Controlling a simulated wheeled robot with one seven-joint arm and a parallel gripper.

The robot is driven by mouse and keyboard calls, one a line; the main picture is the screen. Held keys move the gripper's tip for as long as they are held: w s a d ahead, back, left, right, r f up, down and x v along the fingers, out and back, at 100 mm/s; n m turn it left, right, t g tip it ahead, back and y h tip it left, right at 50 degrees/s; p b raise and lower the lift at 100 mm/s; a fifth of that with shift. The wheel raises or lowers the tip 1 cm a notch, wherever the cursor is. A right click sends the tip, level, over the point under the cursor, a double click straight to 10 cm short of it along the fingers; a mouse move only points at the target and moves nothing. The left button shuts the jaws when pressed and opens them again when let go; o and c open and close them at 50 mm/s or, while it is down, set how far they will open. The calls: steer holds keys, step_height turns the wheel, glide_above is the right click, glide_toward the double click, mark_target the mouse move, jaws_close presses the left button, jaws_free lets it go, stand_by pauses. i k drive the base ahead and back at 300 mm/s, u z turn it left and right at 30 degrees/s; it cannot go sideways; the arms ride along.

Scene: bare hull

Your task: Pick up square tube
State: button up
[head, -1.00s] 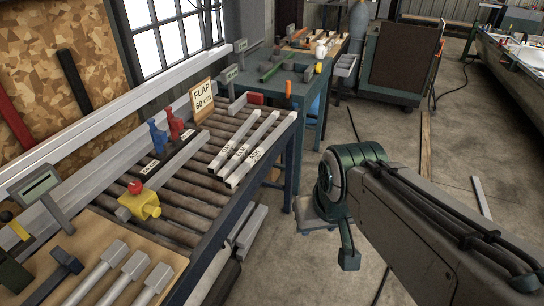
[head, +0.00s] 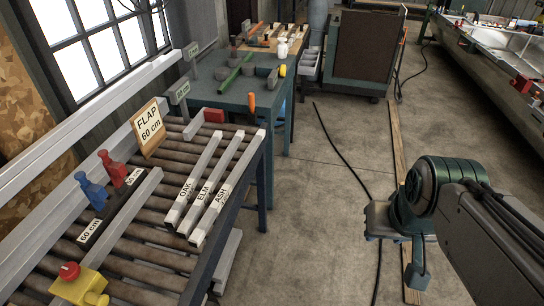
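Three pale square tubes lie side by side on the roller table, slanting away from me, with labels at their near ends. The left one is OAK (head: 199,178), the middle one ELM (head: 214,182), the right one ASH (head: 231,186). My arm shows at the right, over the floor and well apart from the tubes. The gripper's fingers cannot be made out at the end of the arm.
A FLAP 60 cm sign (head: 149,129), a red figure (head: 112,170) and a blue figure (head: 91,191) stand left of the tubes. A yellow block with a red knob (head: 80,286) is at the near left. A teal bench (head: 230,98) stands beyond. The floor between table and boat is mostly clear.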

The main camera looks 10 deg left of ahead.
mark_target(199, 232)
steer(key=z, duration=0.05)
steer(key=i, duration=0.75)
steer(key=u, duration=0.95)
steer(key=i, duration=0.6)
steer(key=u, duration=0.75)
